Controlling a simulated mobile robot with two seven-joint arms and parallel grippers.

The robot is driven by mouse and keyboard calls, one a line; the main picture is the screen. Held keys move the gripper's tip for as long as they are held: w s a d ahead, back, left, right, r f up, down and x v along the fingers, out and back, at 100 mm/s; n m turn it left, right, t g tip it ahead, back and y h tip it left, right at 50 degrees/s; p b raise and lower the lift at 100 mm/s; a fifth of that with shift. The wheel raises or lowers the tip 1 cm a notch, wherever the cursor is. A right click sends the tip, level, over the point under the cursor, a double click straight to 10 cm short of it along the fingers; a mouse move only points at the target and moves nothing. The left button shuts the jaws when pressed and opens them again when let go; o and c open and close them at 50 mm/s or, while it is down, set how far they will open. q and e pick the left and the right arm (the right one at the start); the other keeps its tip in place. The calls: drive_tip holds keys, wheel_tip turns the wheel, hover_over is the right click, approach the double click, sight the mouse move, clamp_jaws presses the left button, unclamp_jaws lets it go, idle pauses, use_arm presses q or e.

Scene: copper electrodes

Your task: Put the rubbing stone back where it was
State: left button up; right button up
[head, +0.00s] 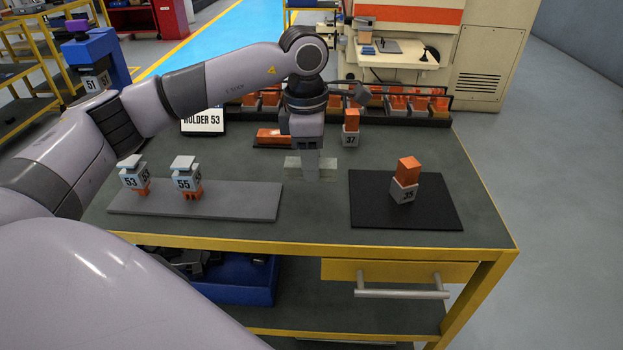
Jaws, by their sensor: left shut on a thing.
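My right gripper is not in view.
A grey mat (235,200) at left bears holders 53 (133,178) and 55 (186,181). A black mat (435,205) bears holder 35 (403,191). Holder 37 (350,138), an orange block (271,134), a sign (203,122) and a filled rack (425,115) stand behind.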

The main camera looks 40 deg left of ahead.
sight(312, 195)
use_arm(q)
wheel_tip(312, 195, down, 5)
drive_tip(key=shift+r, duration=0.2)
drive_tip(key=shift+f, duration=0.2)
drive_tip(key=o, duration=1.1)
drive_tip(key=shift+r, duration=0.2)
drive_tip(key=r, duration=1.2)
drive_tip(key=shift+s+a, duration=0.2)
drive_tip(key=shift+a, duration=0.1)
